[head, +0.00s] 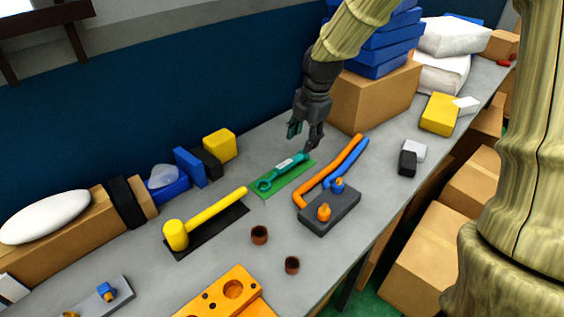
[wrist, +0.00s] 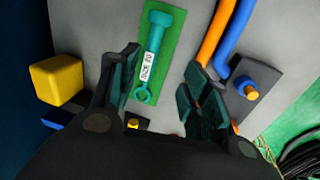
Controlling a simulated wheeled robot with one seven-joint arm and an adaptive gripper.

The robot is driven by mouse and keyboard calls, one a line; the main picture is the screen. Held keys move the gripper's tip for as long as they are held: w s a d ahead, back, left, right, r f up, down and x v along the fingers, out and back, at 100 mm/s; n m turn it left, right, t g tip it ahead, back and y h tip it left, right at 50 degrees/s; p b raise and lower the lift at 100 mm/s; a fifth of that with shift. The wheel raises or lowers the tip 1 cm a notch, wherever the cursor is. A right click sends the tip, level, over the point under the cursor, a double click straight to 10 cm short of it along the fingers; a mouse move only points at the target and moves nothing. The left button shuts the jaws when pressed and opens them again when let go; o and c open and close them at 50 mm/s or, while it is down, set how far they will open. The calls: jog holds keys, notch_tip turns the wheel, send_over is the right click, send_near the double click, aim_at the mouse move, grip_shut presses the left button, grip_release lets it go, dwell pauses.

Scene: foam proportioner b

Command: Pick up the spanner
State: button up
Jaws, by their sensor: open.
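The spanner (head: 280,172) is teal with a white label and a ring at one end. It lies flat on a green mat (head: 301,178) on the grey bench. It also shows in the wrist view (wrist: 152,55), with its ring end towards me and the green mat (wrist: 175,42) beneath it. My gripper (head: 302,140) is above the far end of the mat, beside the spanner's upper end. In the wrist view my gripper (wrist: 160,88) is open and empty, with one finger on each side of the spanner's lower part. No contact shows.
An orange bar (head: 328,172) and a blue bar (head: 350,156) lie just right of the mat, near a dark block with pegs (head: 330,214). A yellow mallet (head: 212,213) lies to the left. A yellow block (head: 219,145) and a cardboard box (head: 372,97) stand behind.

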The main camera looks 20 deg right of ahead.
aim_at(293, 160)
jog(key=shift+w+a+f+p, duration=0.15)
jog(key=shift+w+f, duration=0.35)
jog(key=shift+f, duration=1.25)
jog(key=shift+w+a+f+p, duration=0.1)
jog(key=shift+w+a+f, duration=0.35)
jog(key=shift+f, duration=1.35)
jog(key=shift+w+a+f+p, duration=0.1)
jog(key=shift+w+f, duration=0.5)
jog(key=shift+f, duration=1.15)
grip_shut()
